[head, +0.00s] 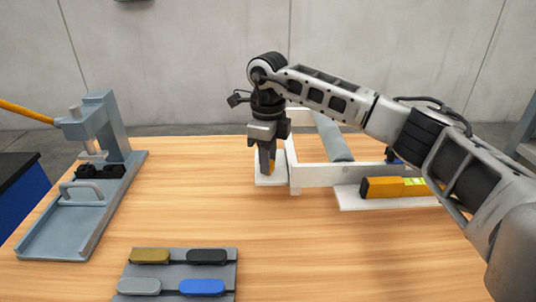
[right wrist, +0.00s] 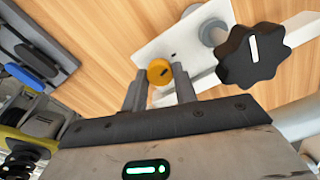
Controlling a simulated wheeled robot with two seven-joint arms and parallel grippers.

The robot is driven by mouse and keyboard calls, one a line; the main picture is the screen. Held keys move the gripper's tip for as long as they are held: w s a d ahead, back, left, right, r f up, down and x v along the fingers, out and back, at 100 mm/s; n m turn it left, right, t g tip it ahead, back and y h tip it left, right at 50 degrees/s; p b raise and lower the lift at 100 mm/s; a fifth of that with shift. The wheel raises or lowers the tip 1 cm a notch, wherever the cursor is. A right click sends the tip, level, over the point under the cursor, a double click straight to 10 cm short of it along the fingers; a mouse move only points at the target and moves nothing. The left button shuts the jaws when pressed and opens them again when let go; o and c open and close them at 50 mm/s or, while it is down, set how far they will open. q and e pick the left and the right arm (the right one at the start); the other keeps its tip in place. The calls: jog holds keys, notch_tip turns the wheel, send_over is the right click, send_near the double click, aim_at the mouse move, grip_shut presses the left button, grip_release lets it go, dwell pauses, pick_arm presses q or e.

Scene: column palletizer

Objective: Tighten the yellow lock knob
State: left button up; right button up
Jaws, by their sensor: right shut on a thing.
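The yellow lock knob (right wrist: 159,72) is a small round knob with a dark slot mark, above a white plate (right wrist: 190,40). In the right wrist view it sits between the two fingertips of my right gripper (right wrist: 159,88), which is shut on it. In the head view my right gripper (head: 267,163) points down at the left end of the white frame (head: 318,176), and only a sliver of the yellow knob (head: 271,165) shows beside the finger. A black lobed knob (right wrist: 253,55) with a white mark is to the right in the wrist view. My left gripper is out of view.
An orange level (head: 395,188) lies on a white plate at the frame's right. A grey cylinder (head: 332,138) leans within the frame. A grey clamp fixture (head: 92,170) stands at left, and a grey tray (head: 178,270) with colored pieces is in front. The table's middle is clear.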

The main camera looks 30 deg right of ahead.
jog(key=shift+r+m, duration=0.1)
jog(key=shift+m, duration=1.5)
jog(key=o, duration=1)
jog(key=shift+c, duration=0.2)
notch_tip(320, 180, up, 16)
